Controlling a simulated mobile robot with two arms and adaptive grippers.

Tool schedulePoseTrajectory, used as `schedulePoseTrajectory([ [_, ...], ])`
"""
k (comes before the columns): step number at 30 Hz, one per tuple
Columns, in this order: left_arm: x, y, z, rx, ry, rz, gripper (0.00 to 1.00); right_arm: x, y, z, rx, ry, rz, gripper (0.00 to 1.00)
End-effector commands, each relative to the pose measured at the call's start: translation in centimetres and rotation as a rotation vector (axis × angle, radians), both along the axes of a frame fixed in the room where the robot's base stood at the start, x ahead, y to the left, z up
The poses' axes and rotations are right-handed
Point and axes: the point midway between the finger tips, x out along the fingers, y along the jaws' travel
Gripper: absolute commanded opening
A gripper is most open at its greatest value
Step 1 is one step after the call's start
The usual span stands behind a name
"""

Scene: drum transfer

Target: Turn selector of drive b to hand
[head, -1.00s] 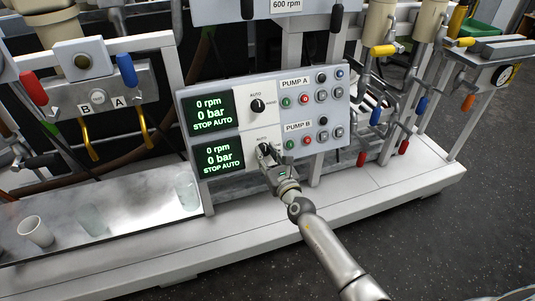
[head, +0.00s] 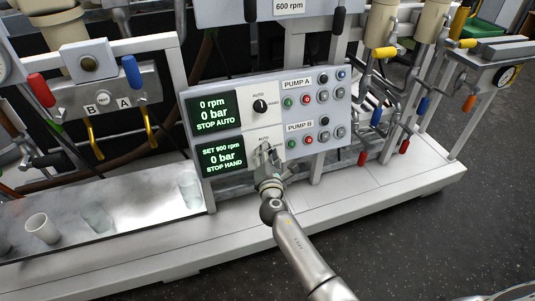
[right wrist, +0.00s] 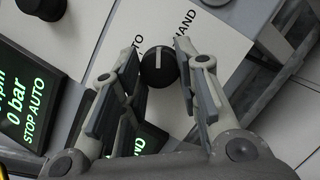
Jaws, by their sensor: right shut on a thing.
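The lower selector knob, beside the PUMP B label (head: 300,127), is black and round with a white pointer line in the right wrist view (right wrist: 158,68). Its pointer stands straight up in that picture, between the partly visible AUTO and HAND words. My right gripper (head: 267,158) is shut on this knob, one finger on each side. In the head view it mostly hides the knob. The lower display (head: 222,158) reads SET 900 rpm, 0 bar, STOP HAND. My left gripper is not in view.
The upper selector knob (head: 260,106) sits above, by the PUMP A label (head: 298,83); its display (head: 214,112) reads STOP AUTO. Several small buttons (head: 307,139) lie right of the knobs. Cups (head: 42,228) stand on the tray at left. Open floor lies at right.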

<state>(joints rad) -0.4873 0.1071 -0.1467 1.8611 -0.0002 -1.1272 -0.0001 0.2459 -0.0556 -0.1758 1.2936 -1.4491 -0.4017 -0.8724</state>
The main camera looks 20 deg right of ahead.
Motion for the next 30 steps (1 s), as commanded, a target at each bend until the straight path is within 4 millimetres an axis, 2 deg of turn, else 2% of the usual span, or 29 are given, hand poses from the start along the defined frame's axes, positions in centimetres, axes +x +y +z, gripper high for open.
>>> schedulePoseTrajectory([
  [6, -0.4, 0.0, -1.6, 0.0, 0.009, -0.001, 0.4, 0.0, 0.1, 0.2, 0.184, 0.007, -0.068, 0.06],
  [15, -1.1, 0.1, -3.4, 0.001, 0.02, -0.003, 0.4, 0.0, 0.2, 0.2, 0.371, 0.015, -0.138, 0.06],
  [30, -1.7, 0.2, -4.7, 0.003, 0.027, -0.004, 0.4, 0.1, 0.1, 0.2, 0.475, 0.019, -0.176, 0.06],
])
